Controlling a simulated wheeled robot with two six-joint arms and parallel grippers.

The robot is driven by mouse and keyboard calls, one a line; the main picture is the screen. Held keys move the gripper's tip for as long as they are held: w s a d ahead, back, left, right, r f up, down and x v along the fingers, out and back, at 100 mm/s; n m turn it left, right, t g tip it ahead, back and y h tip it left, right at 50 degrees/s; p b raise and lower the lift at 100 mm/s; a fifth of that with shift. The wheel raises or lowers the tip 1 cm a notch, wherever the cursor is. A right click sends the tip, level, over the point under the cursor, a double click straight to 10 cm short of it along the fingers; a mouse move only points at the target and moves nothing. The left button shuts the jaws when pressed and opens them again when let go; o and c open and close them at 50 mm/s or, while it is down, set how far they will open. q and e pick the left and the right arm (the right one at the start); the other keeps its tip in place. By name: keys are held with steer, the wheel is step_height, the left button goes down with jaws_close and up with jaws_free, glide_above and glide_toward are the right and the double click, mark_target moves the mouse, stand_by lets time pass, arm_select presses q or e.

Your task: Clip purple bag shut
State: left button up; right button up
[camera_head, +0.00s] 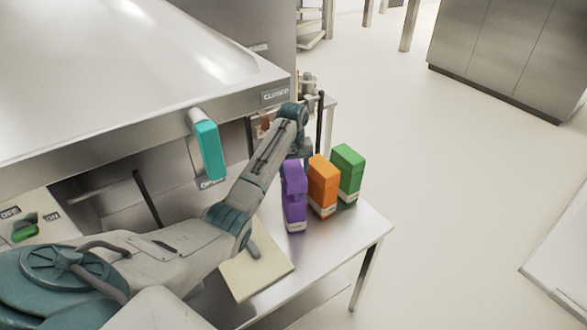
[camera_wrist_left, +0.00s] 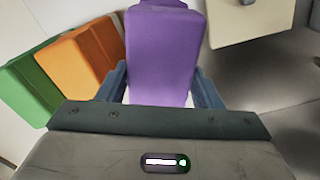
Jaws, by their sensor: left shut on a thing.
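The purple bag (camera_head: 294,200) stands upright on the metal table in the head view, at the left end of a row of bags. In the left wrist view the purple bag (camera_wrist_left: 164,50) fills the space between the fingers of my left gripper (camera_wrist_left: 163,80). That gripper (camera_head: 299,150) reaches the bag's upper part from behind and is shut on it; its fingertips are mostly hidden in the head view. I cannot make out a clip for certain. A small grey object (camera_head: 252,246) shows at the cream board beside my arm. My right gripper is not in view.
An orange bag (camera_head: 323,187) and a green bag (camera_head: 347,173) stand close to the right of the purple one. A cream board (camera_head: 258,275) lies on the table (camera_head: 340,240). A steel appliance with a teal handle (camera_head: 207,150) hangs over the left side.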

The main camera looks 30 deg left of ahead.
arm_select(q)
steer(key=shift+f, duration=1.9)
stand_by(1.3)
steer(key=o, duration=1.4)
steer(key=shift+r, duration=3.55)
jaws_close()
steer(key=shift+f, duration=0.2)
steer(key=shift+f, duration=1.15)
